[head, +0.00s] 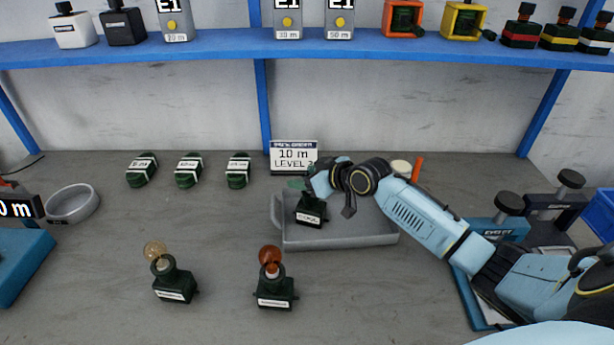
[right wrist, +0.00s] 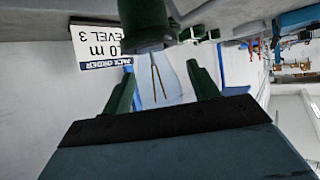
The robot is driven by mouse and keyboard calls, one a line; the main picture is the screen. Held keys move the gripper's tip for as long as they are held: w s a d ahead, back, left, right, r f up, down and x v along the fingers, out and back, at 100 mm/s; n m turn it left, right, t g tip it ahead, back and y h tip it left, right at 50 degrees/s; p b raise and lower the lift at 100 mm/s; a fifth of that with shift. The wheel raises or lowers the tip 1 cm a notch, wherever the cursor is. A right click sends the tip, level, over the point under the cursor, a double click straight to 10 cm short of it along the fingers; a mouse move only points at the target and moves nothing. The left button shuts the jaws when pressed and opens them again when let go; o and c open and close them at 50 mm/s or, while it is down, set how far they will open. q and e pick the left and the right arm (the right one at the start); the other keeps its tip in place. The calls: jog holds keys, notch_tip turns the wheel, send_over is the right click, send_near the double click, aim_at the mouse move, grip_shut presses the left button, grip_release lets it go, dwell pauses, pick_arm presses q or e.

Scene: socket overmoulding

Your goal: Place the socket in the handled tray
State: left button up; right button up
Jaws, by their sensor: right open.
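The grey handled tray (head: 345,241) stands on the bench in the middle of the head view, its handle at the left end. A dark green socket (head: 311,218) with a white label is at the tray's left end; it looks upright, and my gripper hides its top. My right gripper (head: 311,190) is just above it, jaws open. In the right wrist view, the open fingers (right wrist: 163,82) are on either side of a clear bulb (right wrist: 158,72) with a filament, fixed in a dark green body (right wrist: 143,22). I cannot tell whether they touch it. My left gripper is not in view.
Two sockets stand in front, one with a clear bulb (head: 175,280), one with an amber bulb (head: 274,285). Several labelled green pieces (head: 189,170) lie behind, left of an order sign (head: 294,156). A grey ring dish (head: 72,203) is at left. A blue shelf (head: 200,48) spans above.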

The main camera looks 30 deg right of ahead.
jog(key=shift+r, duration=0.1)
jog(key=shift+s+r, duration=0.15)
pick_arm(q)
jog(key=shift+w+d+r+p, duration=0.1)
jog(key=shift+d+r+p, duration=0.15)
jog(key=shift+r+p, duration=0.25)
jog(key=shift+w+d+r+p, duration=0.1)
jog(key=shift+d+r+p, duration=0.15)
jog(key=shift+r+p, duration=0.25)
pick_arm(e)
jog(key=v, duration=1.1)
jog(key=shift+s, duration=0.35)
